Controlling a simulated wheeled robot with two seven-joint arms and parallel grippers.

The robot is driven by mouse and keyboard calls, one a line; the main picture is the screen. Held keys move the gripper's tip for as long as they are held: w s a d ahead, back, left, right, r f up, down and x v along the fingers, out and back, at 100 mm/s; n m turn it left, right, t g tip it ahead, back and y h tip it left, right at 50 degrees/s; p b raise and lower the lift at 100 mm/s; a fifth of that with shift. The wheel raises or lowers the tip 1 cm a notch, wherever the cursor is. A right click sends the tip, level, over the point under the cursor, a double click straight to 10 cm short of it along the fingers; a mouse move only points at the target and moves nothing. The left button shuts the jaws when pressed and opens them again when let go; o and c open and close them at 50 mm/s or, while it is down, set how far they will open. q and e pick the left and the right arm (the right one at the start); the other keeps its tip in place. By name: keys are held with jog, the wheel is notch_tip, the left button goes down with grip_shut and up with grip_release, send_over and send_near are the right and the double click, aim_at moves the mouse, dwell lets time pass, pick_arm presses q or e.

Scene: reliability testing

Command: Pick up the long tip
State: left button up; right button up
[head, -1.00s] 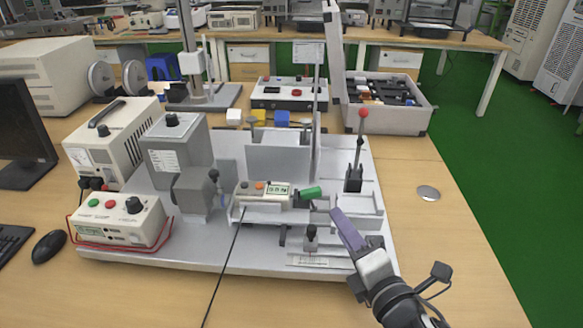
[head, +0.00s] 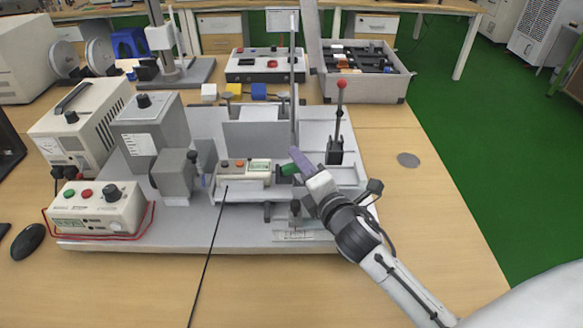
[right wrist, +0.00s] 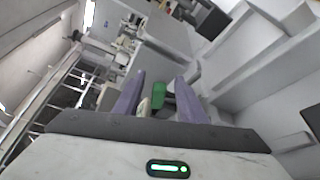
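A green cylindrical piece (head: 289,170), seemingly the long tip, projects from the right end of the small white device with a display (head: 245,172) on the grey rig. My right gripper (head: 300,158) is at the green piece, with its purple fingers partly overlapping it in the head view. In the right wrist view, the fingers of the right gripper (right wrist: 160,80) are spread apart. The green piece (right wrist: 158,96) shows between them, with a gap at the right finger. I cannot tell whether the left finger touches it. My left gripper is not in view.
A lever with a red knob (head: 339,120) stands just right of the gripper. A tall grey plate (head: 294,85) rises behind it. An open grey case (head: 368,80) is at the back right.

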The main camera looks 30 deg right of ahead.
jog(key=shift+w, duration=0.35)
jog(key=c, duration=0.9)
grip_shut()
notch_tip(320, 180, up, 9)
jog(key=shift+f+p, duration=0.1)
jog(key=shift+p, duration=0.85)
jog(key=shift+w+a+r, duration=0.1)
jog(key=shift+r, duration=0.3)
jog(key=a+f+n+g+h, duration=0.1)
jog(key=f+n, duration=0.2)
jog(key=w+a+f+n+g+h+b, duration=0.1)
jog(key=f+n+g+h, duration=0.1)
jog(key=f+n, duration=0.1)
jog(key=a+f+n+g+h, duration=0.1)
jog(key=f+n, duration=0.1)
jog(key=n, duration=0.1)
jog(key=shift+w+f+n+g, duration=0.3)
jog(key=shift+w+f+n, duration=0.05)
jog(key=shift+f+n, duration=0.05)
